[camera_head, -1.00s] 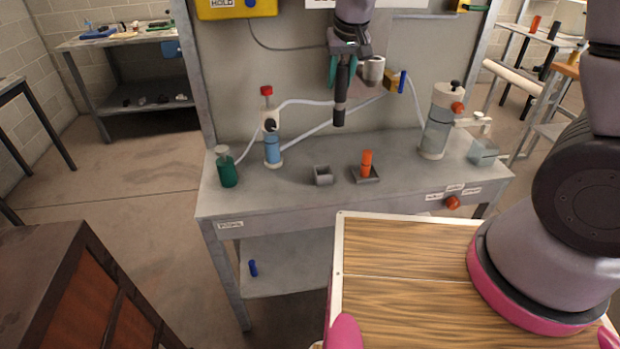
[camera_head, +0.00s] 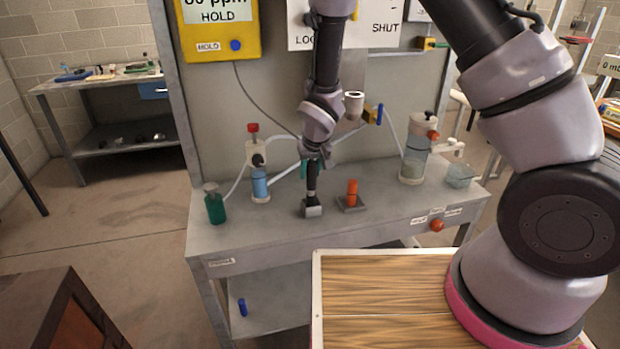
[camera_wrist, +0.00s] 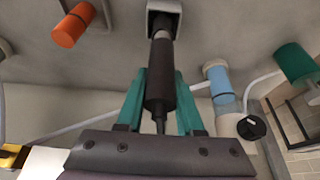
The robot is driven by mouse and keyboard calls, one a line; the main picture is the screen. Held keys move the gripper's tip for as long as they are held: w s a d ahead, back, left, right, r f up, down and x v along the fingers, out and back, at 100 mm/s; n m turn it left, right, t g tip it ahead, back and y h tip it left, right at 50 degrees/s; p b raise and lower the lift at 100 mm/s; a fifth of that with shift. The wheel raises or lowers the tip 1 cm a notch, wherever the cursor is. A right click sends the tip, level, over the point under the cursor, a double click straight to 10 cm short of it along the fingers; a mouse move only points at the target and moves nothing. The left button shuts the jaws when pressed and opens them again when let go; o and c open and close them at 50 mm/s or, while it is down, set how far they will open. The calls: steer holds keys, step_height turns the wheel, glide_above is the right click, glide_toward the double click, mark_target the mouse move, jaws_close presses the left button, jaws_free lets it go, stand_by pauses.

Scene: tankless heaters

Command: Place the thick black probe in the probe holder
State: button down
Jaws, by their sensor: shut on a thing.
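My gripper (camera_head: 313,166) is shut on the thick black probe (camera_head: 311,181) above the bench. In the wrist view its teal fingers (camera_wrist: 161,100) grip the black probe (camera_wrist: 160,75) from both sides. The probe hangs upright, its lower end at the small grey square holder (camera_head: 312,210). In the wrist view the probe's narrower grey tip reaches into the mouth of the square holder (camera_wrist: 164,12). How deep the tip sits is hidden.
An orange cylinder (camera_head: 352,190) stands on a dark square base (camera_head: 351,204) just right of the holder. A green bottle (camera_head: 215,206) and a blue-bodied cylinder (camera_head: 260,184) stand to the left. A clear-and-white canister (camera_head: 414,158) stands at the right. The bench front is clear.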

steer(key=shift+f, duration=0.9)
steer(key=shift+f, duration=0.15)
steer(key=c, duration=0.5)
jaws_free()
steer(key=shift+c, duration=0.2)
